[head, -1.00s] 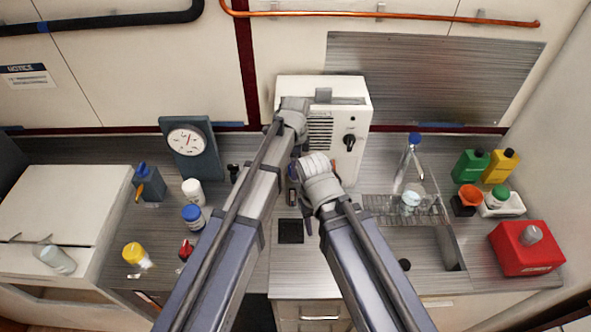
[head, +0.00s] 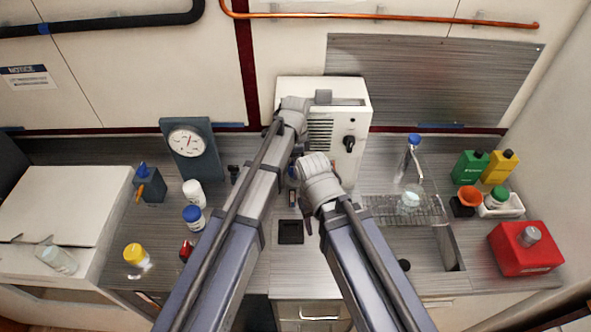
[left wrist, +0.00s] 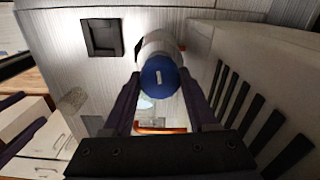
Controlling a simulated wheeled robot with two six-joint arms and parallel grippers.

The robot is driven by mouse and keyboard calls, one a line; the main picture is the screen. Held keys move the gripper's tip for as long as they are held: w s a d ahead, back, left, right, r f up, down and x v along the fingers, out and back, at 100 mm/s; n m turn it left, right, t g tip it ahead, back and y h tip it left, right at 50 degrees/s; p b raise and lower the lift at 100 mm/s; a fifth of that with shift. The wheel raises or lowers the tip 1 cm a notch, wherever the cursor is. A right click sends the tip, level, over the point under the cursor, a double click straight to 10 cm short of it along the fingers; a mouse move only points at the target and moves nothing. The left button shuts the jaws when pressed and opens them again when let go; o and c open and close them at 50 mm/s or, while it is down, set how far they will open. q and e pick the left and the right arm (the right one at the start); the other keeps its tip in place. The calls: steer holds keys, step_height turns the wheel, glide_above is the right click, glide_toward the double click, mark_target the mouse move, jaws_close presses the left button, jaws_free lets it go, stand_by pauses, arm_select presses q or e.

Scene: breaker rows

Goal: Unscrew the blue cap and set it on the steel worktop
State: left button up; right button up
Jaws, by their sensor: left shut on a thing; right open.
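In the left wrist view a round blue cap (left wrist: 160,77) sits on the end of a pale bottle (left wrist: 160,45). My left gripper (left wrist: 162,88) has its fingers shut on either side of the cap; whether the cap has turned on the bottle I cannot tell. In the head view the cap and left fingers are mostly hidden by my arms. My right gripper (head: 316,230) is open and empty, just right of a dark square recess, apart from the bottle. The steel worktop (head: 345,270) has bare room at the front.
A white box with vents (head: 355,115) stands close behind the grippers. The dark square recess (head: 290,232) lies in front. The sink (head: 415,245) and a red container (head: 525,248) are at right.

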arm_select(q)
steer(key=shift+r+p, duration=2.1)
steer(key=shift+r, duration=0.2)
arm_select(e)
step_height(320, 180, up, 4)
steer(key=shift+r, duration=0.25)
arm_select(q)
steer(key=shift+f, duration=0.1)
arm_select(e)
steer(key=shift+f, duration=0.1)
